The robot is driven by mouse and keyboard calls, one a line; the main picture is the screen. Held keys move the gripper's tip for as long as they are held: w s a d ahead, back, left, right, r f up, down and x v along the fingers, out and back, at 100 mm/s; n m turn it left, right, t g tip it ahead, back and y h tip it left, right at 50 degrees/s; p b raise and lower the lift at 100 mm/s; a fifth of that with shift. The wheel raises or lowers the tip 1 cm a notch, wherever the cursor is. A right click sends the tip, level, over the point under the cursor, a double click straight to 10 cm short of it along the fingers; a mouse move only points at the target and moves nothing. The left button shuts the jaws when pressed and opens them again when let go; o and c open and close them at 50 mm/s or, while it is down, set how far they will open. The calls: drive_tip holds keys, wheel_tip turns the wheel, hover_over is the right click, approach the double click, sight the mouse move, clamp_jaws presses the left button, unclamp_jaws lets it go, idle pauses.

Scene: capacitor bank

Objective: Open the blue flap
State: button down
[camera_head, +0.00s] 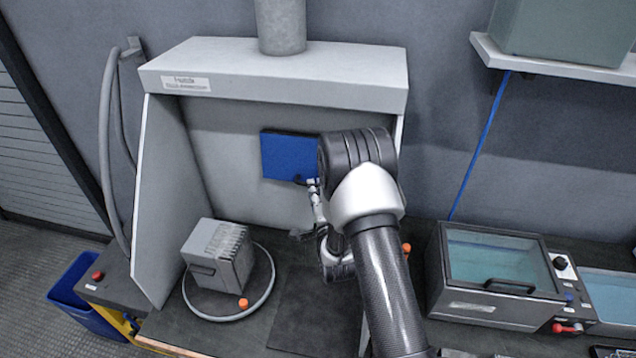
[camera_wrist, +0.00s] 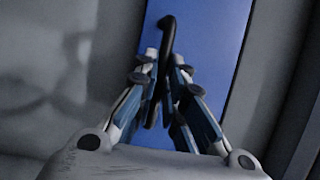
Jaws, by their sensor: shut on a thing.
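The blue flap (camera_head: 284,155) is a flat panel on the back wall inside the grey hood; my arm covers its right part in the head view. In the wrist view the blue flap (camera_wrist: 222,48) fills the upper middle, with a black curved handle (camera_wrist: 167,38) in front of it. My gripper (camera_wrist: 163,78) has its fingers closed around the lower part of the handle. In the head view my gripper (camera_head: 310,184) is at the flap's lower edge, partly hidden by my arm. I cannot tell how far the flap stands from the wall.
The grey hood (camera_head: 280,75) has a left side wall (camera_head: 170,190) close to the work area. A glass-lidded tank (camera_head: 490,262) stands at the right.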

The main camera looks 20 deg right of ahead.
drive_tip(key=s+a+r+m+g+y+p, duration=0.1)
drive_tip(key=s+a+r+g+p, duration=0.1)
drive_tip(key=r+g+p, duration=0.2)
drive_tip(key=s+a+r+m+g+y+p, duration=0.1)
drive_tip(key=s+a+r+g+y+p, duration=0.1)
drive_tip(key=r+p, duration=0.5)
drive_tip(key=shift+s+r+m+g+p, duration=0.4)
drive_tip(key=shift+s+g+p, duration=0.55)
drive_tip(key=shift+p, duration=1.35)
drive_tip(key=shift+w, duration=0.15)
drive_tip(key=c, duration=1.7)
unclamp_jaws()
drive_tip(key=shift+d+f, duration=0.1)
drive_tip(key=shift+o, duration=0.2)
